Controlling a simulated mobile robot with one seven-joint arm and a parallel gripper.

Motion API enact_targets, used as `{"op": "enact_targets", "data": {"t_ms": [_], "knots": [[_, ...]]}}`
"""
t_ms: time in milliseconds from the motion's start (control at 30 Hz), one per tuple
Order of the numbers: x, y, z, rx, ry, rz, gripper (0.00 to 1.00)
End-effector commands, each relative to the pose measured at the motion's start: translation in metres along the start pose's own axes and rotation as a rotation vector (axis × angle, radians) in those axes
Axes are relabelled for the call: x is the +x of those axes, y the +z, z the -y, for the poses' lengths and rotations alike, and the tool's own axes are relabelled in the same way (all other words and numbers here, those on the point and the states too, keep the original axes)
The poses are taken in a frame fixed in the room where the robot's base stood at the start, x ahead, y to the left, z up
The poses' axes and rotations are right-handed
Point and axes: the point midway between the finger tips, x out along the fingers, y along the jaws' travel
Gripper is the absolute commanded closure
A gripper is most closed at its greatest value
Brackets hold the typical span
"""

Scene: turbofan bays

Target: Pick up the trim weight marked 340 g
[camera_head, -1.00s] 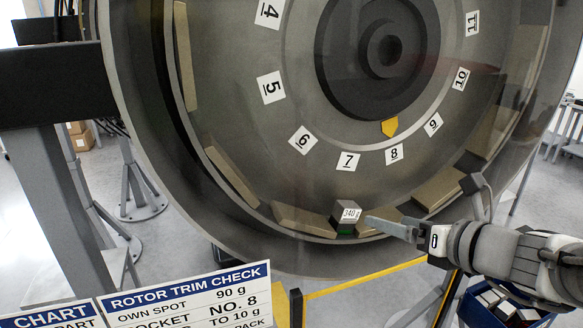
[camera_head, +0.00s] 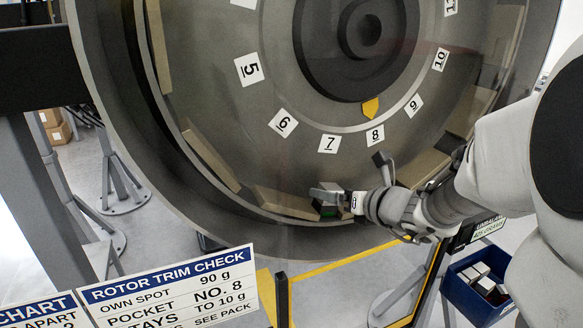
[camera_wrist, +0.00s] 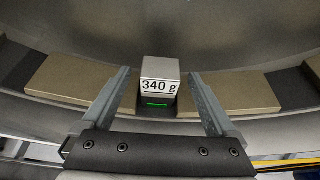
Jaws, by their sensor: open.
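The trim weight marked 340 g (camera_wrist: 160,68) is a small grey block with a white label. It sits in a pocket of the rotor rim, above a dark slot with a green lit bar (camera_wrist: 157,104). In the wrist view my gripper (camera_wrist: 160,80) is open, with one finger on each side of the weight and a gap to it on both sides. In the head view my gripper (camera_head: 326,194) is at the lower rim, below the number 7, and largely covers the weight there.
Tan blocks (camera_wrist: 80,82) and (camera_wrist: 237,92) flank the pocket on the rim. The numbered rotor disc (camera_head: 275,75) rises behind. A blue bin (camera_head: 476,302) with several small blocks stands at lower right. A rotor trim check sign (camera_head: 170,290) stands at lower left.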

Motion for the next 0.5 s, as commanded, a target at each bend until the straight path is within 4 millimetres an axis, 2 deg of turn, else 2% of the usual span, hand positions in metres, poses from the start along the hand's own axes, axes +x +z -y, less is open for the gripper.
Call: {"op": "enact_targets", "data": {"t_ms": [200, 500], "knots": [[0.022, 0.000, 0.000, 0.000, 0.001, -0.001, 0.07], [0.024, 0.000, 0.000, 0.000, 0.000, 0.001, 0.09]]}}
